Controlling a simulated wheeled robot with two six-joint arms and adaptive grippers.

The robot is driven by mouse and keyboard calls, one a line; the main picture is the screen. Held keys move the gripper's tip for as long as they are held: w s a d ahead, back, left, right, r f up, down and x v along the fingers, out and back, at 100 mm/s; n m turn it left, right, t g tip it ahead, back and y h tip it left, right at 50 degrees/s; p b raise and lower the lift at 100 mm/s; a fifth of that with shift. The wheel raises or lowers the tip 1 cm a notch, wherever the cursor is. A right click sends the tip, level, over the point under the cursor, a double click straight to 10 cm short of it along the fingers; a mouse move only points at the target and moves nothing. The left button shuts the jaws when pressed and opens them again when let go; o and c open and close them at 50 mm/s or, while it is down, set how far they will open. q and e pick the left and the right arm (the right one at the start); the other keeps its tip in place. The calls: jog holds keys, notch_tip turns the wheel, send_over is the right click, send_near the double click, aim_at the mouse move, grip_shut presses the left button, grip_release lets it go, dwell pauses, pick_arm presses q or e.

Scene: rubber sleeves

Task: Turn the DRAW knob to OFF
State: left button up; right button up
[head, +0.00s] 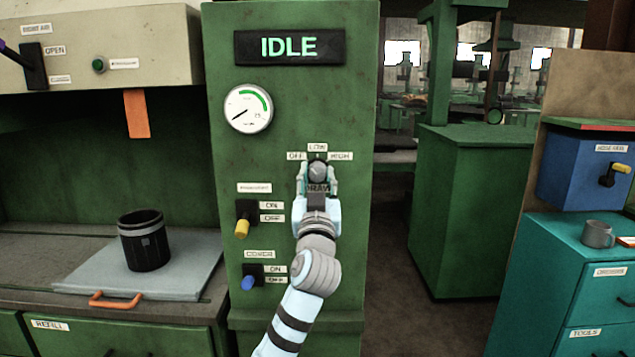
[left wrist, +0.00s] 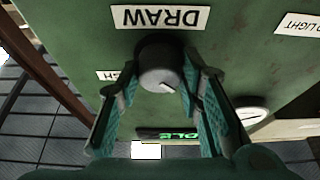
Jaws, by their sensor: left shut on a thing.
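The DRAW knob (head: 318,169) is a dark grey round knob on the green panel, under the labels OFF, LOW and HIGH. It also shows in the left wrist view (left wrist: 160,62), which sees the panel upside down. There its pale mark points down and right, which on the panel is up and left, seemingly between LOW and OFF. My left gripper (head: 318,178) is shut on the knob, with one teal finger on each side in the left wrist view (left wrist: 160,85). My right gripper is not in view.
The display (head: 290,47) reads IDLE above a round gauge (head: 249,109). A yellow-handled switch (head: 243,220) and a blue-handled COVER switch (head: 249,279) sit left of my arm. A black cup (head: 145,241) stands on a grey board at left.

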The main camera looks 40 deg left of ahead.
pick_arm(q)
jog(key=o, duration=1.2)
jog(key=shift+c, duration=0.2)
jog(key=v, duration=1.2)
